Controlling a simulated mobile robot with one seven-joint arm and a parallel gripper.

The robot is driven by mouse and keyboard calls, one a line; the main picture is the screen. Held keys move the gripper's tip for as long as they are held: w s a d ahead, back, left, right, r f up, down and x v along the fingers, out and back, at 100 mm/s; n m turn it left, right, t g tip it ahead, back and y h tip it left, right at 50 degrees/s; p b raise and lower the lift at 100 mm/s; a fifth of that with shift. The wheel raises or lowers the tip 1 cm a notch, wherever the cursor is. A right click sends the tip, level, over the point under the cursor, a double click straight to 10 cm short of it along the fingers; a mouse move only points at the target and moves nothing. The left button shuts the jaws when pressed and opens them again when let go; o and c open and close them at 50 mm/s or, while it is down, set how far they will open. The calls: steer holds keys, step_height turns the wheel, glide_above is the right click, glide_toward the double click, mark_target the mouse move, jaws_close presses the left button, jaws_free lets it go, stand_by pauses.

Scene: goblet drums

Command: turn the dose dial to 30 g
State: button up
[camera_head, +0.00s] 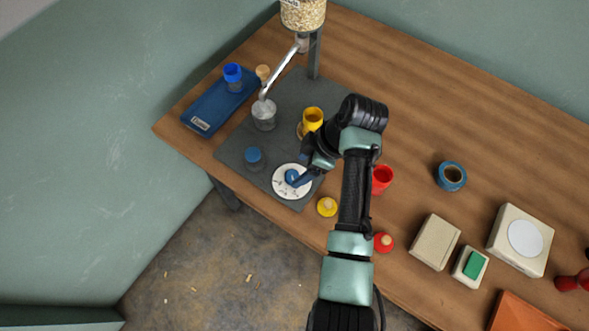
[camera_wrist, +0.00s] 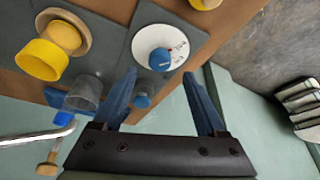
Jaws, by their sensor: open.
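The dose dial is a white disc (camera_head: 280,187) with small dark marks and a blue knob (camera_head: 291,176), on the dark grey mat near the table's front edge. My gripper (camera_head: 300,180) is open beside the knob and partly covers the dial's right side. In the wrist view the dial (camera_wrist: 176,41) and its knob (camera_wrist: 159,60) lie just beyond the gap between my open fingertips (camera_wrist: 160,73). Nothing is held. I cannot tell whether a finger touches the knob. The dial's marks are too small to read.
A blue button (camera_head: 254,155) sits left of the dial. A clear cup (camera_head: 264,117) stands under the metal spout (camera_head: 281,70) of the grain hopper (camera_head: 303,14). A yellow goblet (camera_head: 312,117) is behind the dial; a yellow lid (camera_head: 327,207) and a red cup (camera_head: 382,178) are to its right.

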mark_target(292, 176)
steer(key=shift+x, duration=2.4)
steer(key=shift+r, duration=0.1)
jaws_close()
